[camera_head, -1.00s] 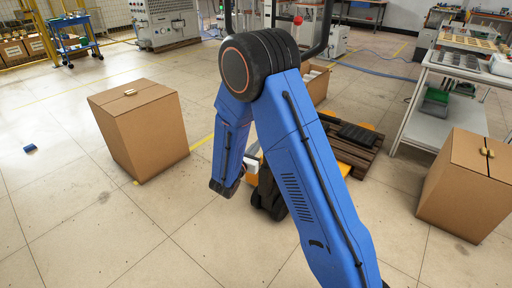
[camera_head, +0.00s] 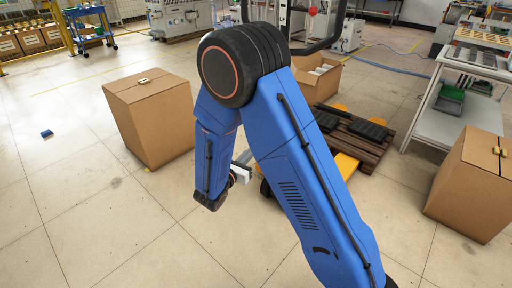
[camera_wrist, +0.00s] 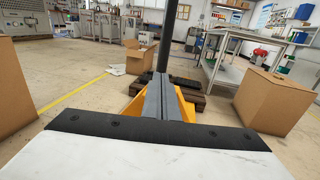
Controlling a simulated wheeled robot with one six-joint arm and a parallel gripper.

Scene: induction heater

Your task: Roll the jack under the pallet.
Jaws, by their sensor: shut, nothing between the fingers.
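The pallet (camera_head: 380,157) is low, brown and slatted, with black slabs on top, right of my blue arm in the head view. The jack's yellow fork part (camera_head: 346,164) shows at its near edge, and yellow pieces (camera_head: 340,107) show at its far side. The black handle loop with a red knob rises behind my arm. My arm hides most of the jack body. In the wrist view, my gripper (camera_wrist: 165,92) is shut and empty, its grey fingers together in front of the yellow jack (camera_wrist: 137,106) and the dark pallet (camera_wrist: 192,86). Contact with the jack cannot be told.
A large closed carton (camera_head: 150,115) stands left and another (camera_head: 470,185) right. An open carton (camera_head: 318,80) is behind the pallet. A metal workbench (camera_head: 430,115) stands at the right. A small blue object (camera_head: 46,133) lies on open floor at the left.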

